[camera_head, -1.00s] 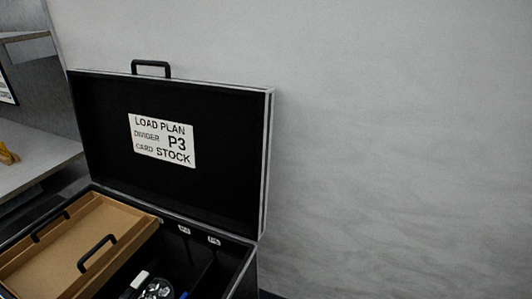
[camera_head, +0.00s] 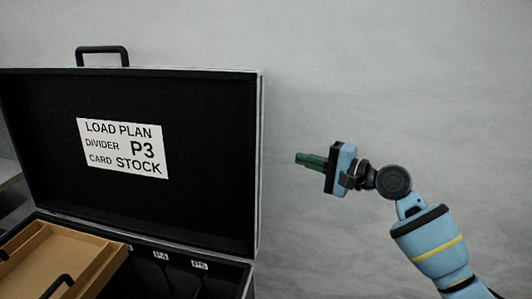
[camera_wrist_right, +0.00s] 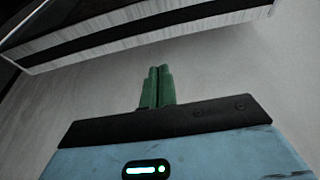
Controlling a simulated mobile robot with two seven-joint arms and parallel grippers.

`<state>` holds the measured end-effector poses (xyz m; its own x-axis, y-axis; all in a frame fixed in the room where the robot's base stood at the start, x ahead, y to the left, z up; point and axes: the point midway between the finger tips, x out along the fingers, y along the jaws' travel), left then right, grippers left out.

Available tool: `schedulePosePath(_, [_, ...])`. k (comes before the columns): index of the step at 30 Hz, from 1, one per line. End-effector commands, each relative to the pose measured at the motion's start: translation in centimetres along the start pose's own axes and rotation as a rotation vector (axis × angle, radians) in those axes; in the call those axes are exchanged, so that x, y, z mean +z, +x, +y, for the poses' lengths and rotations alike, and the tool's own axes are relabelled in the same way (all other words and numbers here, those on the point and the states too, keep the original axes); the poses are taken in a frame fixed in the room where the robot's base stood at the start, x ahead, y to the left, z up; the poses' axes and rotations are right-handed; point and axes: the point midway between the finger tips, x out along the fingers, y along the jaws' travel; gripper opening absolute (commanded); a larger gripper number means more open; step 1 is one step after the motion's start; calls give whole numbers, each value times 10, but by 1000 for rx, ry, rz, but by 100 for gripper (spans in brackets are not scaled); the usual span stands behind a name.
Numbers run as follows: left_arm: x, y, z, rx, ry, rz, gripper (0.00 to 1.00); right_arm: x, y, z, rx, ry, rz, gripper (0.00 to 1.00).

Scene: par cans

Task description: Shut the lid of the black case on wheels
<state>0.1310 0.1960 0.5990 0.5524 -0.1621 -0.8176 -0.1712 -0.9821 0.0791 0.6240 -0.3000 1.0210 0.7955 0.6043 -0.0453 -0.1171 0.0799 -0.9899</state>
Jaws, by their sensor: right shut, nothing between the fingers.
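The black case (camera_head: 250,272) stands at the lower left in the head view. Its lid (camera_head: 205,205) is open and upright, with a white label reading LOAD PLAN DIVIDER P3 CARD STOCK (camera_head: 123,148) inside and a black handle (camera_head: 102,50) on its top edge. My right gripper (camera_head: 300,158) is shut and empty. It is to the right of the lid's right edge, apart from it, with its green fingers pointing left. In the right wrist view the shut fingers (camera_wrist_right: 158,72) point toward a pale edge with a dark stripe, probably the lid's side (camera_wrist_right: 140,35). My left gripper is not in view.
A tan tray (camera_head: 60,250) with black handles sits in the left part of the case. Labelled compartments (camera_head: 160,257) lie beside it. A plain grey wall (camera_head: 400,80) is behind. A grey shelf (camera_head: 8,172) stands at the far left. The space right of the lid is free except for my arm.

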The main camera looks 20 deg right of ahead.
Motion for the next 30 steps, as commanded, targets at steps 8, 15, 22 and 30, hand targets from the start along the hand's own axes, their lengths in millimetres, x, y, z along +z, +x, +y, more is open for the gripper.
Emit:
schedulePosePath(8, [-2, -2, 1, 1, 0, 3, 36, 0, 14, -1, -2, 0, 1, 0])
schedulePosePath(15, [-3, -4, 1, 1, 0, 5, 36, 1, 55, -2, -2, -2, 0, 0])
schedulePosePath(22, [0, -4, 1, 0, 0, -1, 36, 0, 87, -1, -1, -2, 2, 0])
schedulePosePath(30, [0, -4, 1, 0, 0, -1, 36, 0, 100, 0, 0, -4, 1, 0])
